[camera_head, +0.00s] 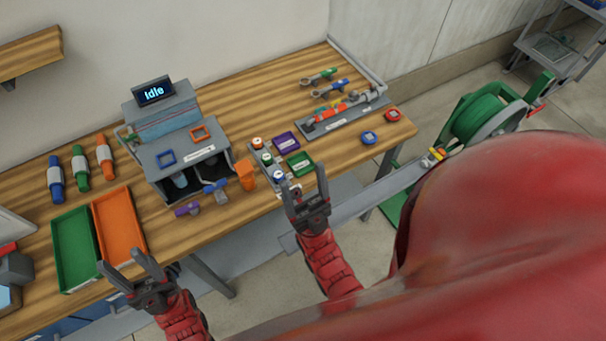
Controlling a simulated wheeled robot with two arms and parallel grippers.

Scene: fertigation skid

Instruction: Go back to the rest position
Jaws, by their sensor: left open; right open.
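My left gripper (133,272) is open and empty, in front of the near ends of the green tray (92,283) and the orange tray (134,210). My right gripper (306,188) is open and empty at the front edge of the wooden table (240,235), just in front of the bottles with coloured caps. Its fingers point up toward the table, and one fingertip overlaps the green square tray (300,165) in the picture. I cannot tell whether it touches anything. My red arm covers the lower right of the view.
A grey skid box with an "Idle" display (154,92) stands at the back. Blue, green and orange cylinders (81,165) lie at the left. Wrenches (330,88) and a pipe assembly (340,113) lie at the right. A green hose reel (478,118) stands beyond the table. Bare wood lies between these groups.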

